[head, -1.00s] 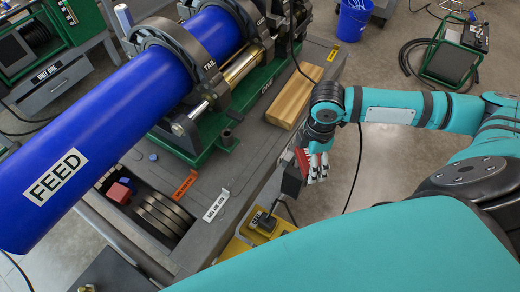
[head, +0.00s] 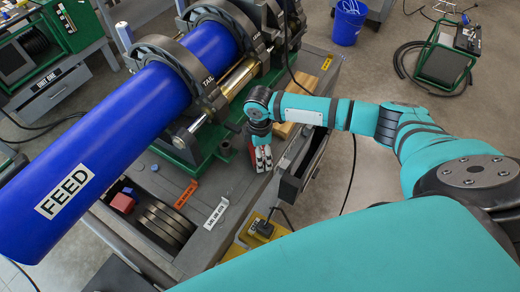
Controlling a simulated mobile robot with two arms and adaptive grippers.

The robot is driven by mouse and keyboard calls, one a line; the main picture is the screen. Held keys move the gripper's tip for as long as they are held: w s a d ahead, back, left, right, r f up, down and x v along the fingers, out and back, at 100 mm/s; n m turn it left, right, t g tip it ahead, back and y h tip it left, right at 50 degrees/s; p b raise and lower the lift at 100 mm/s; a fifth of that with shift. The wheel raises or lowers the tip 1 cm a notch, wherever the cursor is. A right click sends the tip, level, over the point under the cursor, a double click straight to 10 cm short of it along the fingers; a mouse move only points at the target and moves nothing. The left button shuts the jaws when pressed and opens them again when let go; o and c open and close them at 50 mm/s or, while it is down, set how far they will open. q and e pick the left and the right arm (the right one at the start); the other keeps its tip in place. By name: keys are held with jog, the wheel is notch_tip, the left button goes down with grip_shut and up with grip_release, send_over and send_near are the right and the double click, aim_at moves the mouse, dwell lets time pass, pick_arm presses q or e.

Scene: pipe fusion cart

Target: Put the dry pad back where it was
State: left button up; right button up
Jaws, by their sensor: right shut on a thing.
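My right gripper (head: 263,166) points down over the grey cart top (head: 232,185), to the right of the green machine base. It is shut on a small red thing (head: 250,152), which looks like the dry pad. The fingers hide most of it, and I cannot tell whether it touches the cart top. An open dark drawer (head: 292,187) sticks out of the cart's side, just right of the gripper; my arm covers part of it. My left gripper is not in view.
A blue pipe (head: 130,140) marked FEED lies in the clamps at left. A wooden block (head: 284,130) is partly behind my right arm. A recess holds dark rings (head: 163,225) and a red block (head: 122,203). An orange label (head: 186,194) and white label (head: 216,213) lie nearby.

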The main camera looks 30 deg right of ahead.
jog(key=shift+f, duration=0.15)
jog(key=shift+f, duration=0.1)
jog(key=o, duration=0.9)
jog(key=shift+o, duration=0.2)
notch_tip(320, 180, up, 12)
jog(key=b, duration=0.1)
jog(key=shift+b, duration=0.3)
